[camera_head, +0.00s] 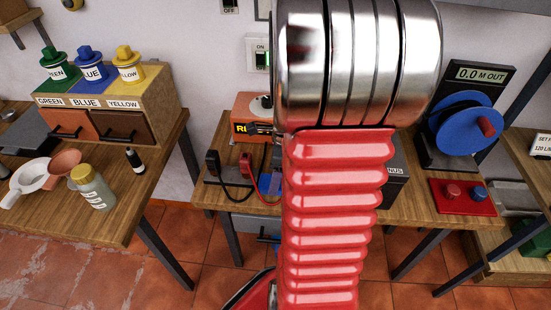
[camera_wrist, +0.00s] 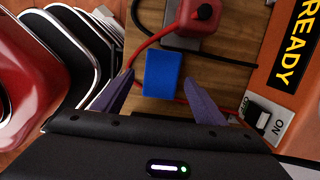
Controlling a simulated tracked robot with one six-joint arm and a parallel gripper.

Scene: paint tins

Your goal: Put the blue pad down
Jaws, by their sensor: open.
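The blue pad (camera_wrist: 162,74) lies on the wooden bench, beside a red cable (camera_wrist: 150,45), in the wrist view. My gripper (camera_wrist: 158,88) is open, with a purple finger on each side of the pad's near end. A gap shows between the pad and each finger, so nothing is gripped. How high the fingers are above the bench is hard to tell. In the head view a blue patch of the pad (camera_head: 268,184) shows on the middle bench, partly hidden by my red arm. My gripper is hidden there.
An orange unit marked READY (camera_wrist: 285,45) with an ON switch (camera_wrist: 262,118) stands right of the pad. A red clamp (camera_wrist: 203,12) sits on a grey block above it. A blue reel (camera_head: 465,128) and red button plate (camera_head: 463,197) stand on the bench's right.

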